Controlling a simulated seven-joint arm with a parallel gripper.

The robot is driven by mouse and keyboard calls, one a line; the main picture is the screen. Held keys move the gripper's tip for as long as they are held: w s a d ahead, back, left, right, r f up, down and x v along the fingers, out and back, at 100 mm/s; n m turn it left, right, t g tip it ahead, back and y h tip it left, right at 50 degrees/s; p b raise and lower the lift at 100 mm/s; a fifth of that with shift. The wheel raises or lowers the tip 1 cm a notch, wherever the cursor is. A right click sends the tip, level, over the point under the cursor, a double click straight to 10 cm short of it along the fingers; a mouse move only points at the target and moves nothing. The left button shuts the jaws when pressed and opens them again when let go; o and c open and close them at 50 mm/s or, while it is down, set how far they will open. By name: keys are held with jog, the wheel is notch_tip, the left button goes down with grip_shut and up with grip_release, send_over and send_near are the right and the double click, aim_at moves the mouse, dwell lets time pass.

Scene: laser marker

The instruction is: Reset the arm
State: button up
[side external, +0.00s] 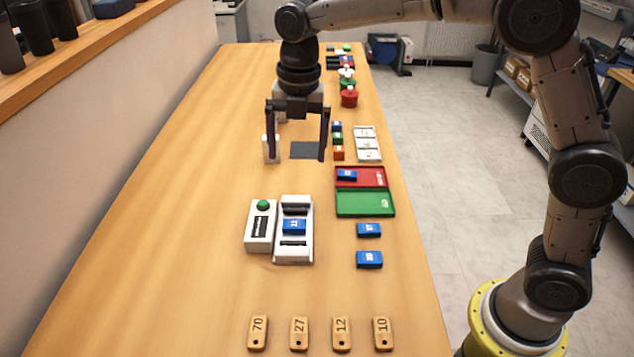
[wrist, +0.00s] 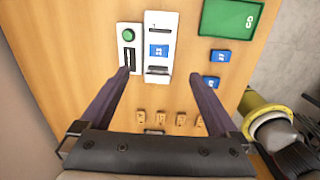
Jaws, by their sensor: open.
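My gripper (side external: 297,155) is open and empty, held above the table beyond the marker machine, fingers pointing down. In the wrist view my gripper (wrist: 160,82) shows two spread fingers with nothing between them. The white marker machine (side external: 294,250) has a blue numbered block (side external: 293,226) in its middle. To its left stands a white box with a green button (side external: 263,205) and a dark slot. The machine (wrist: 160,28) and its blue block (wrist: 158,50) also show in the wrist view.
A red tray (side external: 374,181) holds a blue block. An empty green tray (side external: 365,204) adjoins it. Two loose blue blocks (side external: 369,230) (side external: 369,260) lie right of the machine. Several wooden tags (side external: 341,334) line the near edge. A white rack (side external: 368,143) lies farther back. The table's left is clear.

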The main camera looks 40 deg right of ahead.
jog(key=s+d+r+m+t, duration=0.3)
jog(key=s+d+r+m, duration=0.45)
jog(key=s, duration=0.65)
jog(key=s+d+f+m+t, duration=0.1)
jog(key=s+f+m, duration=0.2)
jog(key=s+m, duration=0.4)
jog(key=s+d+f+m, duration=0.2)
jog(key=s+m, duration=0.5)
jog(key=m, duration=0.5)
jog(key=shift+d+f+t, duration=0.3)
jog(key=shift+f+t, duration=0.1)
jog(key=shift+f, duration=0.15)
